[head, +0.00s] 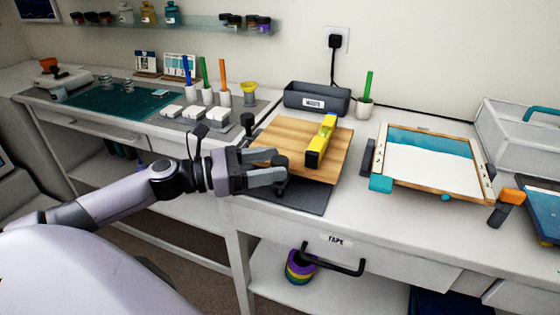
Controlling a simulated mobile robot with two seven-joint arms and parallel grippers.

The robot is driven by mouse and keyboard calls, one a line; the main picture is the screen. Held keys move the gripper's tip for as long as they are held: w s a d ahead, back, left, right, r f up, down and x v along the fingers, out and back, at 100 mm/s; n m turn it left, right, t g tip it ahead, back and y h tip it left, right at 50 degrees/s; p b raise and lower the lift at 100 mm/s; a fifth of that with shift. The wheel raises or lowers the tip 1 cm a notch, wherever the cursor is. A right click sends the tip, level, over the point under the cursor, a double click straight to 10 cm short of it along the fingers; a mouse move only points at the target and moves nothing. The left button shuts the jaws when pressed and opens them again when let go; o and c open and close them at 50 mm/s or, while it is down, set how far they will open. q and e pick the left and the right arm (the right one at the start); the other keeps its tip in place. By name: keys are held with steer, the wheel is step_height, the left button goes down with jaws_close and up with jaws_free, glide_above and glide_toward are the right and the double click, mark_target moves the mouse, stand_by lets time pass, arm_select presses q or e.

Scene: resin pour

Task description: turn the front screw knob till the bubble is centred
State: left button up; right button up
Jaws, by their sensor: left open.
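A yellow spirit level (328,128) lies on the square wooden board (337,163), which sits over a dark mat (312,203) on the bench. Its bubble is too small to read. The black front screw knob (281,161) is at the board's near left edge, partly covered by my gripper. Another black knob (248,119) stands at the board's back left corner. My left gripper (281,169) is open, its fingers reaching from the left to the front knob. Whether the fingers touch the knob cannot be told. My right gripper is out of view.
A wood-framed tray (434,183) with teal handles is to the right. White blocks (213,115), coloured sticks in cups and a green cutting mat (115,101) are to the left. A tape drawer (390,263) is below.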

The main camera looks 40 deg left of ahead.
arm_select(q)
steer(key=shift+x, duration=1.25)
steer(key=c, duration=0.9)
